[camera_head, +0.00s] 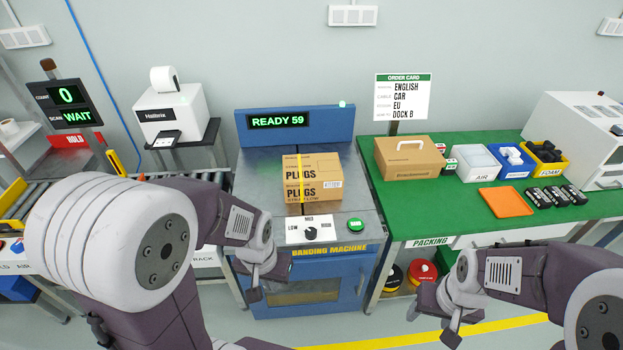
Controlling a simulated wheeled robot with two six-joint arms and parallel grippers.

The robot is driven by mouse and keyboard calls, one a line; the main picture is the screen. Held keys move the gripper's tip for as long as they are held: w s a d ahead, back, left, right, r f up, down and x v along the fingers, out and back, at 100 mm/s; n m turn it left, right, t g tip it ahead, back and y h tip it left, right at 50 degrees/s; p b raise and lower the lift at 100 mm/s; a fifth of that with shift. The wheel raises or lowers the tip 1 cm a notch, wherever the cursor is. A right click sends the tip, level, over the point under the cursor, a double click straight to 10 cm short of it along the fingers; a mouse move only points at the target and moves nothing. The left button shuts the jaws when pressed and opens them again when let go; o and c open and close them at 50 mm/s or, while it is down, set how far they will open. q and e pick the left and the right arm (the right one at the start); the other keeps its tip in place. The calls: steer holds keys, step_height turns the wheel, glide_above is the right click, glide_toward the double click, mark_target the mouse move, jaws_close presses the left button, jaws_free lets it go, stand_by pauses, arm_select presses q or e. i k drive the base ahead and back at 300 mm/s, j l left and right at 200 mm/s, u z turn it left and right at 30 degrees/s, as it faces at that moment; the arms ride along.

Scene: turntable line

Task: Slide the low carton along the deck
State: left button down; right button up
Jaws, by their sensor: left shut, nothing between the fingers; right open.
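The brown carton marked PLUGS (322,182) sits on the metal deck (262,172) of the blue banding machine. A thin yellow line runs front to back over its left part. My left gripper (254,294) is shut and empty, in front of the machine's blue front face and below the deck edge, apart from the carton. My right gripper (432,325) is open and empty, low over the floor to the right of the machine.
A dial panel (318,229) and green button (355,225) sit at the deck's front. A display (294,122) reading READY 59 stands behind. The green packing table (455,205) at right holds a handled carton (408,160), bins and an orange tray (506,202).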

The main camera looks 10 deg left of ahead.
mark_target(309, 177)
steer(key=i+l+z, duration=0.2)
steer(key=i+z, duration=0.15)
steer(key=i, duration=0.15)
steer(key=i+z, duration=0.35)
steer(key=i, duration=0.15)
